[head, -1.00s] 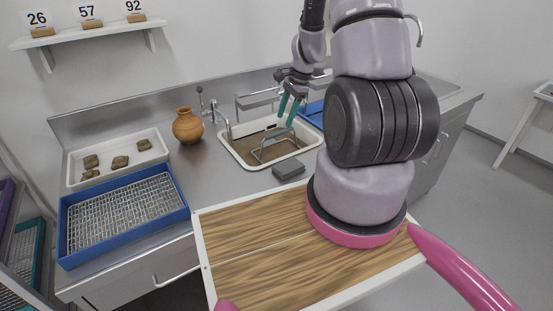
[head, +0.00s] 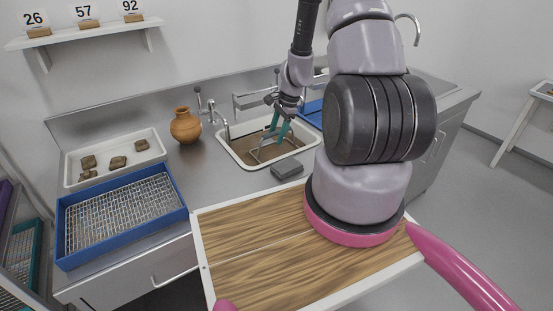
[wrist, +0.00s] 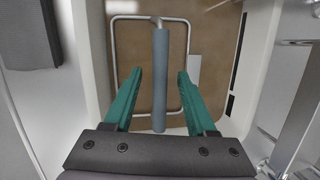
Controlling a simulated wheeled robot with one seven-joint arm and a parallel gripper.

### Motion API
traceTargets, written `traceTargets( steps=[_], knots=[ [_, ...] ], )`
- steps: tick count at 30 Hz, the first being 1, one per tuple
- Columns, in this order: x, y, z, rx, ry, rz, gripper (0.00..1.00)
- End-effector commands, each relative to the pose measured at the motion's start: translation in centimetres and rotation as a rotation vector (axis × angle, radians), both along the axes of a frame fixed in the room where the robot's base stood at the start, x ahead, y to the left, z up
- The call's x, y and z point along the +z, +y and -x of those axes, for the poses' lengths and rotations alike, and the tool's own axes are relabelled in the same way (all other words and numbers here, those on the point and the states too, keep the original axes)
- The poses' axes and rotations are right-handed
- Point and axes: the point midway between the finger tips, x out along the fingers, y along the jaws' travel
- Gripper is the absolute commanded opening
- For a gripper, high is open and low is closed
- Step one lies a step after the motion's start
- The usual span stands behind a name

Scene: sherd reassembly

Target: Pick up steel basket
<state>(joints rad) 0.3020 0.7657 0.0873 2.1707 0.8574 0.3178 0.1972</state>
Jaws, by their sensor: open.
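The steel basket (head: 259,156) sits in the white-rimmed sink; its thin wire frame (wrist: 115,62) and blue-grey handle grip (wrist: 160,85) show in the wrist view. My gripper (head: 271,141) is open, with its green fingers pointing down into the sink. In the wrist view my gripper (wrist: 160,73) has one finger on each side of the handle grip, with a gap on both sides. In the head view the fingers hide part of the handle.
A grey block (head: 287,170) lies on the counter in front. A clay pot (head: 186,127), a sherd tray (head: 152,133) and a blue crate (head: 178,213) stand to the left.

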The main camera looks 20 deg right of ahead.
Motion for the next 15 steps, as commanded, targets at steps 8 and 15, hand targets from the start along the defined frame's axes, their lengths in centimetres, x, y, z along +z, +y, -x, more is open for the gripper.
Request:
traceTargets(
  steps=[8, 15],
  knots=[
    [-0.25, -0.02, 0.02, 0.0, 0.0, 0.0, 0.57],
    [-0.5, -0.03, 0.04, -0.001, 0.001, 0.0, 0.57]
  ],
)
